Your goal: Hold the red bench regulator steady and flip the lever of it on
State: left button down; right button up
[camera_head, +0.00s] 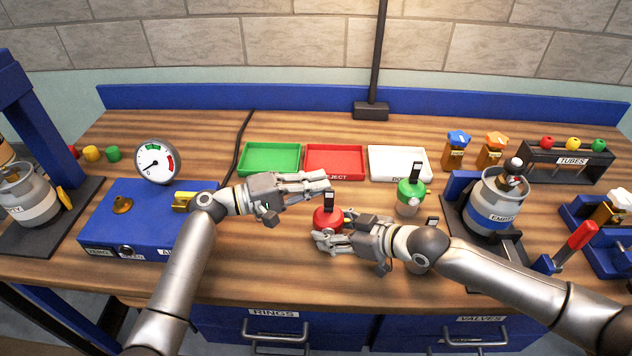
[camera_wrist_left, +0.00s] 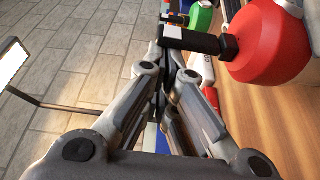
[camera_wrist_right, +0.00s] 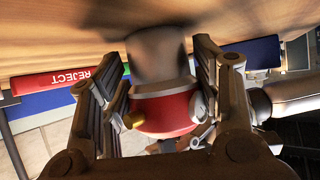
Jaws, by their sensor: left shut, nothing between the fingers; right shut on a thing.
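The red bench regulator (camera_head: 327,219) stands on the bench in front of the red tray, with a black lever (camera_head: 330,200) rising from its top. My right gripper (camera_head: 325,240) is shut on its body; the right wrist view shows the red part (camera_wrist_right: 163,112) between the fingers, with a blurred grey part beyond. My left gripper (camera_head: 321,184) is shut and empty, just above the lever. In the left wrist view, the lever (camera_wrist_left: 190,39) sticks out from the red regulator (camera_wrist_left: 270,42) close by the closed fingertips (camera_wrist_left: 173,60). I cannot tell if they touch.
A green regulator (camera_head: 410,195) stands to the right, near the white tray (camera_head: 398,163). Green (camera_head: 270,160) and red (camera_head: 335,162) trays lie behind. A blue box (camera_head: 140,225) with a gauge (camera_head: 155,161) is at left. A gas canister (camera_head: 495,205) stands at right.

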pick_arm(q)
jog(key=shift+s+m, duration=0.1)
jog(key=shift+m, duration=0.2)
pick_arm(e)
jog(key=shift+s+f, duration=0.1)
jog(key=shift+f, duration=0.05)
pick_arm(q)
jog(key=shift+s+r+m+h, duration=0.2)
jog(key=shift+s+m, duration=0.2)
jog(key=shift+s, duration=0.3)
jog(key=shift+s+r+m+h, duration=0.1)
jog(key=shift+s+m+h, duration=0.1)
jog(key=shift+s+m, duration=0.35)
jog(key=shift+s+f, duration=0.2)
jog(key=shift+s, duration=0.4)
jog(key=shift+s+f, duration=0.2)
jog(key=shift+s, duration=0.35)
jog(key=shift+a, duration=0.1)
jog(key=v, duration=1.1)
jog(key=shift+s+a, duration=0.2)
jog(key=shift+a, duration=0.15)
